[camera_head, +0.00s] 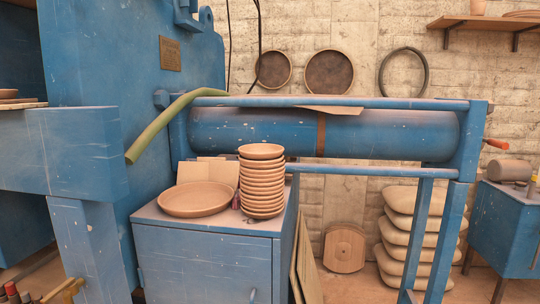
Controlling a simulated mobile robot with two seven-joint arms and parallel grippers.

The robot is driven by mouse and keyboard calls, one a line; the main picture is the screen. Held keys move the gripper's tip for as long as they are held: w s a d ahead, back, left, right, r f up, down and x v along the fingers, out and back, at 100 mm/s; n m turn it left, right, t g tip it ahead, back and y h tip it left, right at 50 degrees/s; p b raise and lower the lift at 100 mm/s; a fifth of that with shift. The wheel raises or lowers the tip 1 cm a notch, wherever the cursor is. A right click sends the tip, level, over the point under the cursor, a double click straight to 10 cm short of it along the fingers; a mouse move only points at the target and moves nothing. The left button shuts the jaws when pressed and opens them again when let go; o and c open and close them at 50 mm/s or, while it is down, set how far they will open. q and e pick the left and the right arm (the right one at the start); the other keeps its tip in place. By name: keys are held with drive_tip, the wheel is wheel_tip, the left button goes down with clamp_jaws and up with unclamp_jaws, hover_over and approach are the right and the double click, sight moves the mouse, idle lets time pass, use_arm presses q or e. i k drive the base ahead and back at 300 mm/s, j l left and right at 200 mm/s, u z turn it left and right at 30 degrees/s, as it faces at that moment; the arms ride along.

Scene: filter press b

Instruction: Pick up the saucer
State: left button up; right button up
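A wide, shallow terracotta saucer (195,199) lies on the left part of a blue cabinet top (226,222). Just to its right stands an upright stack of smaller round terracotta dishes (262,182). I cannot tell which of these the task calls the saucer. The big dish looks empty, and its rim comes close to the stack. Neither of my grippers shows in the view.
A blue press frame (75,150) stands left of the cabinet. A blue cylinder (390,135) on a rail runs behind it. A green hose (165,122) hangs above the big dish. Pale boards (208,171) stand behind it. Stacked sacks (408,240) sit at the right.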

sight(255, 151)
drive_tip(key=i+l, duration=0.2)
drive_tip(key=i+l+u, duration=0.15)
drive_tip(key=l, duration=0.25)
drive_tip(key=i+l, duration=0.2)
drive_tip(key=i+l+u, duration=0.1)
drive_tip(key=l, duration=0.35)
drive_tip(key=i+l+u, duration=0.1)
drive_tip(key=i+l, duration=0.25)
drive_tip(key=l, duration=0.3)
